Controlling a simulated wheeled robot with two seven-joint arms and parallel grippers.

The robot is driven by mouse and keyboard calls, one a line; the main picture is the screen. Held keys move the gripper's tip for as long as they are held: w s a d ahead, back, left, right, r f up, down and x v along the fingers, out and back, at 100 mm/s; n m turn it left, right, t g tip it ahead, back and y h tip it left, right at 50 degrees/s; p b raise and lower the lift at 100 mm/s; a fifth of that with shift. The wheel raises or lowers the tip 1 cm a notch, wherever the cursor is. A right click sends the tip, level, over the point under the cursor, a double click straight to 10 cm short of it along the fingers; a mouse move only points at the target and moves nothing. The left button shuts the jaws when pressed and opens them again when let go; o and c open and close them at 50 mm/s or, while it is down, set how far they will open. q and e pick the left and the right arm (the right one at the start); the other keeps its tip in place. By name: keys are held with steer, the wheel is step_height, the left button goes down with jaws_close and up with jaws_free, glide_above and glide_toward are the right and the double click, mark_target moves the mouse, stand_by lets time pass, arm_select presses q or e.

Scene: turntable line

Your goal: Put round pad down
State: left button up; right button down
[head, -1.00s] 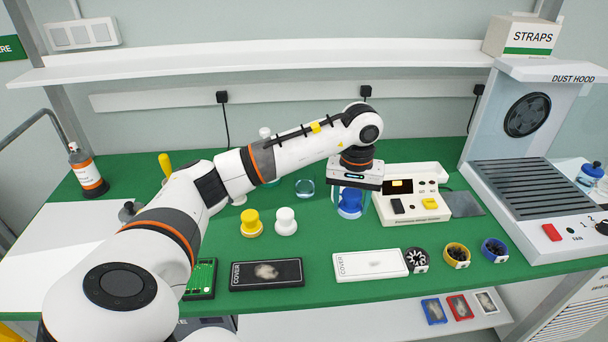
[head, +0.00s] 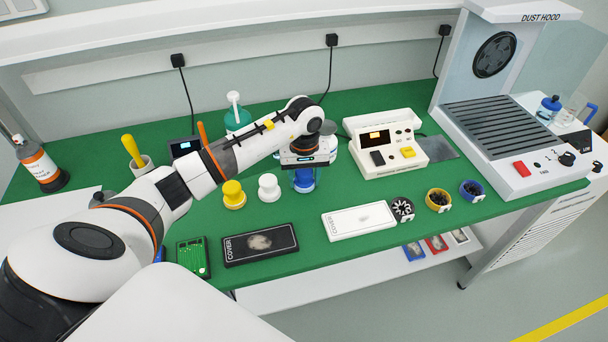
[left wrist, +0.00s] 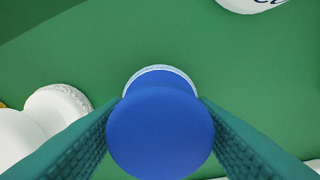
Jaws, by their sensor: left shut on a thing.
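My left gripper (head: 304,172) points down and is shut on the blue round pad (head: 304,184). In the left wrist view, the blue pad's round knob (left wrist: 160,130) sits between the two teal fingers, with a pale rim showing beyond it. I cannot tell whether the pad touches the green mat (head: 330,190). To its left stand the white round pad (head: 268,188) and the yellow round pad (head: 233,195), side by side and upright. The white one also shows at the left of the left wrist view (left wrist: 45,125). My right gripper is not in view.
A white tester (head: 385,145) stands to the right. In front lie a black cover (head: 260,243), a white cover (head: 358,220) and a green circuit board (head: 192,258). Several small ring-shaped parts, including a yellow one (head: 439,200), line the front right. The dust hood (head: 495,150) is farther right.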

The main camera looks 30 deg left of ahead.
arm_select(q)
steer(key=shift+f, duration=0.3)
steer(key=o, duration=0.8)
steer(key=shift+o, duration=0.4)
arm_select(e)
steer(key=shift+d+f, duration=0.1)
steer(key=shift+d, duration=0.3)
